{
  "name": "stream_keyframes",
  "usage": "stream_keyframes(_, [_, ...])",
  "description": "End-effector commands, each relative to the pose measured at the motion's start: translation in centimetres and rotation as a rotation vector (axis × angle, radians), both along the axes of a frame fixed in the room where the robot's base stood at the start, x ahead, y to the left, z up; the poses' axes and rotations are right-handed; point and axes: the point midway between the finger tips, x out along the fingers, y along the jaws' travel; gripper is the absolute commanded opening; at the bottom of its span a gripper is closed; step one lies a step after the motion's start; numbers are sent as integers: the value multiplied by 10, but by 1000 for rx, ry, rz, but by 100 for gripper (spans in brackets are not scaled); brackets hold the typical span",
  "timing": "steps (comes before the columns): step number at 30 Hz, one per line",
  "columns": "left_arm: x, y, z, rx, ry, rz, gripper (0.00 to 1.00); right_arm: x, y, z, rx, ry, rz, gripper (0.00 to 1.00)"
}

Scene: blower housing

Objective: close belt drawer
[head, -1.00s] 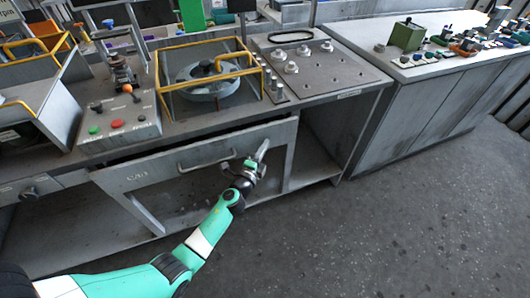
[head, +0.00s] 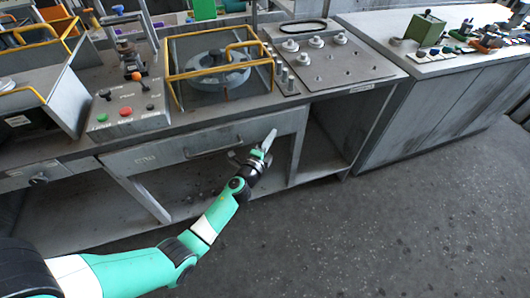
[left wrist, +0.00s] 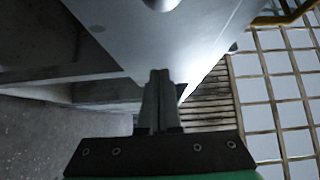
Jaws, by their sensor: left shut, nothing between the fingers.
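The belt drawer (head: 170,153) is a wide grey metal front with a bar handle (head: 213,147), under the worktop below the yellow-framed blower housing. Its front sits close beneath the worktop edge, and I see no clear gap above it. My left gripper (head: 268,141) is shut and empty at the right part of the drawer front. In the left wrist view the shut fingers (left wrist: 160,98) point at a pale metal panel (left wrist: 150,45), apparently the drawer front. I cannot tell whether they touch it. My right gripper is out of view.
The worktop holds a button box (head: 125,117), the yellow-framed blower housing (head: 218,70) and a plate with knobs (head: 335,62). Open shelf space lies below the drawer. A second bench (head: 440,85) stands at the right. The floor (head: 380,225) in front is clear.

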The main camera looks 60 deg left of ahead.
Motion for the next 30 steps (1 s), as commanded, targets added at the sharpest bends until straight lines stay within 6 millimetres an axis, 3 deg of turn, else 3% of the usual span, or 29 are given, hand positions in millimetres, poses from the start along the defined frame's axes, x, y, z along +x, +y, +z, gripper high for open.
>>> stream_keyframes(3, [-4, -23, -1, 0, 1, -10, 0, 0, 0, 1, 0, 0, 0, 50])
stream_keyframes(9, [-53, -51, 0, 1, 3, -10, 0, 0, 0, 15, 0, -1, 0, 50])
stream_keyframes(15, [-81, -69, -1, 1, 1, -10, 0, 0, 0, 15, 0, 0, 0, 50])
stream_keyframes(30, [-87, -72, 1, 2, -1, -10, 0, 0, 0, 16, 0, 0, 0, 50])
